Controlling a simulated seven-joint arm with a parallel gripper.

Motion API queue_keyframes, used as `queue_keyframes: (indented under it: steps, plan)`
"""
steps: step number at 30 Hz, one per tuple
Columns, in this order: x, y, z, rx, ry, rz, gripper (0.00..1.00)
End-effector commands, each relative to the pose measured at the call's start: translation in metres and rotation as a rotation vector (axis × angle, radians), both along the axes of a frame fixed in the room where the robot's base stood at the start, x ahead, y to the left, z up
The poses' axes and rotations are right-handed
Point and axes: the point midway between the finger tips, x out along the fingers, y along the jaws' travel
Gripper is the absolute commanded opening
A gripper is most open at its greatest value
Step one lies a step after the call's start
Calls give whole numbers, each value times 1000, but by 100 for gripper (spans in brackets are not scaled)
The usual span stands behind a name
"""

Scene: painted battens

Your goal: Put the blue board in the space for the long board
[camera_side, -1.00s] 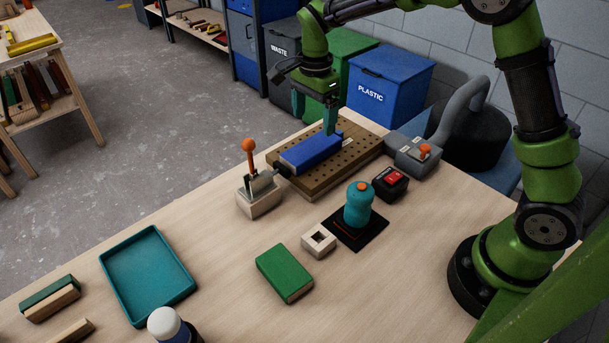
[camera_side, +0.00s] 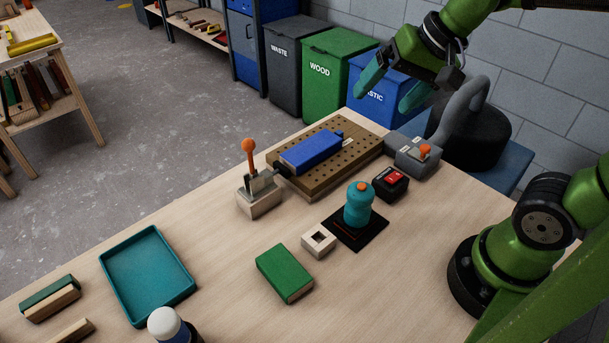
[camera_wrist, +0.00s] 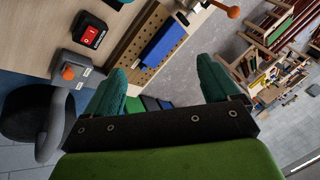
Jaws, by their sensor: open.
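The blue board (camera_side: 311,152) lies flat on the brown pegboard-like base (camera_side: 350,160) at the back of the bench, its near-left end by the orange-knobbed lever clamp (camera_side: 256,185). It also shows in the wrist view (camera_wrist: 164,46) on the perforated base (camera_wrist: 139,50). My gripper (camera_side: 388,88) is open and empty, raised above and to the right of the base, in front of the blue plastic bin. In the wrist view its two teal fingers (camera_wrist: 158,88) are spread with nothing between them. I cannot tell which space on the base is the long one.
A green block (camera_side: 284,273), a small holed wooden block (camera_side: 318,240), a teal sander-like tool (camera_side: 359,206), a red switch box (camera_side: 391,184) and a grey machine with an orange switch (camera_side: 417,154) stand on the bench. An empty-looking teal tray (camera_side: 148,274) lies at left.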

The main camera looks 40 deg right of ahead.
Motion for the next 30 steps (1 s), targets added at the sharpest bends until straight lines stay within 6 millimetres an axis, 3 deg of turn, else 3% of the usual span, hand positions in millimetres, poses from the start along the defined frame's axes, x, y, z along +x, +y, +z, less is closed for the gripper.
queue_keyframes:
  steps: [3,7,30]
  plan:
    - [-29,1,-7,-67,-112,120,89]
    - [-44,2,-14,-118,-175,195,89]
    - [-48,2,-17,-135,-193,219,89]
